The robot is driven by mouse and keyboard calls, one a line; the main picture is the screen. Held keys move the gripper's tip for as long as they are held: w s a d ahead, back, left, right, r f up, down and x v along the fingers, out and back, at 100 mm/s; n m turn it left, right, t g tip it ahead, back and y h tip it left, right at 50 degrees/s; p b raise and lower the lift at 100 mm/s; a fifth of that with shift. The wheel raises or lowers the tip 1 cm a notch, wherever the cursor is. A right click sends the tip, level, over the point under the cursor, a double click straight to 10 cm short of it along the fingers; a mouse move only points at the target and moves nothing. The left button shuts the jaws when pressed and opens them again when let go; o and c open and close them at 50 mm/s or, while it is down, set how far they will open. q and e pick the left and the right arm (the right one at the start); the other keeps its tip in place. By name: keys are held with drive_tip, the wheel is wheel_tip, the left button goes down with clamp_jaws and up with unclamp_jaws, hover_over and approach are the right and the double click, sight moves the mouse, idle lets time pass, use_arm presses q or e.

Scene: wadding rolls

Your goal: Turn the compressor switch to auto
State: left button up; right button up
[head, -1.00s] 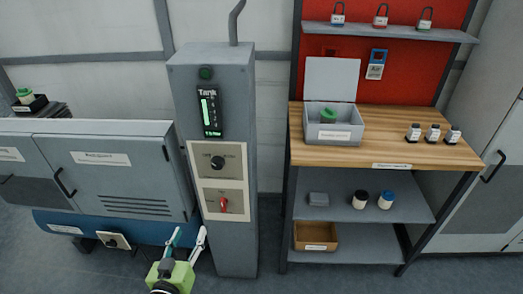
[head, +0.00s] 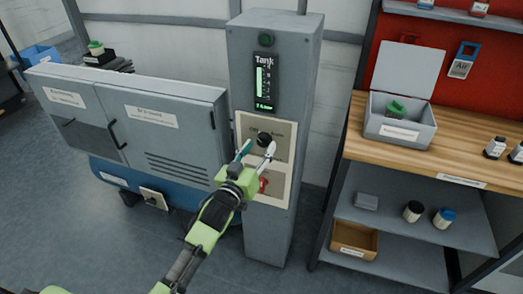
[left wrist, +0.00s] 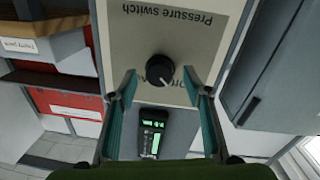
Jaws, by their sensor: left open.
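The black switch knob (head: 264,139) sits on the upper pale plate of the grey column (head: 258,215). In the left wrist view my left gripper (left wrist: 160,85) has one finger on each side of the knob. My right gripper is not in view.
A red switch (head: 264,184) is on the lower plate, partly behind my gripper. The tank display (head: 265,82) is above. A grey cabinet (head: 150,125) over a blue tank stands left. A wooden-topped bench (head: 455,155) with a grey box (head: 400,122) stands right.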

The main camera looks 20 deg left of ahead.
use_arm(q)
drive_tip(key=shift+w+d+b, duration=0.1)
drive_tip(key=shift+w+b, duration=0.25)
drive_tip(key=shift+w, duration=0.75)
drive_tip(key=c, duration=1.1)
